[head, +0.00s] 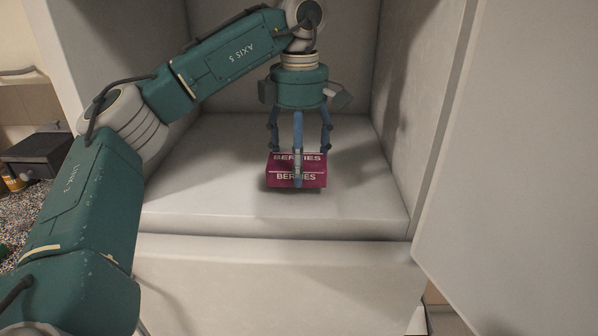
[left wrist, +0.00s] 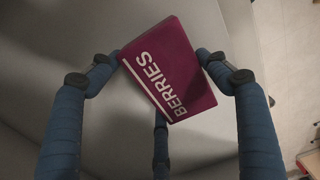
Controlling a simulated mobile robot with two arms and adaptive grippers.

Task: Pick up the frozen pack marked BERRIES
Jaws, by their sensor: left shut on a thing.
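The frozen pack marked BERRIES (head: 314,179) is a small magenta box with white lettering on its top and front. It is inside a pale compartment, near the middle of the compartment's floor. It also shows in the left wrist view (left wrist: 168,62), between my blue fingers. My left gripper (head: 298,165) points down from above and is shut on the pack, with one finger across the pack's front. I cannot tell whether the pack's underside touches the floor. My right gripper is not in view.
The compartment floor (head: 200,180) is otherwise bare, with walls at the left, back and right. A large pale door (head: 520,140) stands open at the right. At the far left are a dark box (head: 40,158) and a speckled counter (head: 35,205).

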